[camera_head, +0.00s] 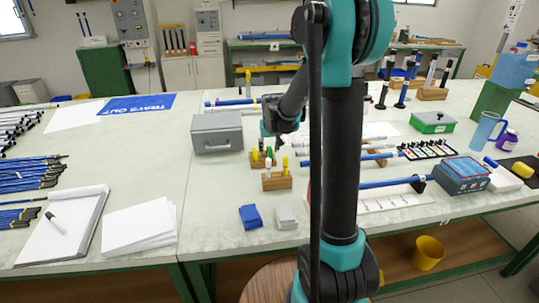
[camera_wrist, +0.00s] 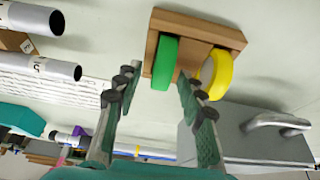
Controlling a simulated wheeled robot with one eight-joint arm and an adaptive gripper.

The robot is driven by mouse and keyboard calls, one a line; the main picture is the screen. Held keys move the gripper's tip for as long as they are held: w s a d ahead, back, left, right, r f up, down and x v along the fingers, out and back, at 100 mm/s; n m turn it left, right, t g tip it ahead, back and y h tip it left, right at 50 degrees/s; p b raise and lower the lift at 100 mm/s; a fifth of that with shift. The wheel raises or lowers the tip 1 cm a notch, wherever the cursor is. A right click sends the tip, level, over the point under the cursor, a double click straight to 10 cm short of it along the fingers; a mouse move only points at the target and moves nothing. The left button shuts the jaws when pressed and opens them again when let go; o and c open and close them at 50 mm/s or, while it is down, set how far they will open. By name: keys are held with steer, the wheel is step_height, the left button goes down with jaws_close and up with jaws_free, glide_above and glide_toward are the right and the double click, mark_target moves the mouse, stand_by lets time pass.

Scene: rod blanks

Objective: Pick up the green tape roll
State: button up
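The green tape roll (camera_wrist: 165,62) stands on edge in a small wooden holder (camera_wrist: 197,27) in the wrist view. A yellow tape roll (camera_wrist: 216,74) stands beside it in the same holder. My gripper (camera_wrist: 158,80) is open, with its two fingers spread and nothing held. Its fingertips point at the holder, and the green roll shows in the gap between them; I cannot tell if they touch it. In the head view, my gripper (camera_head: 269,136) is above the rear wooden holder, where the green roll (camera_head: 268,153) shows small below it.
A grey metal box (camera_head: 216,132) stands close to the left of the holders. A second wooden holder (camera_head: 277,183) with yellow items is in front. Rods (camera_head: 360,158) lie to the right. Blue (camera_head: 250,216) and grey blocks lie near the front edge. The bench's left middle is clear.

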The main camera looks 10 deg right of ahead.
mark_target(269, 147)
jaws_close()
steer(key=shift+r, duration=0.1)
step_height(269, 147, up, 20)
stand_by(0.8)
steer(key=c, duration=0.7)
jaws_free()
jaws_close()
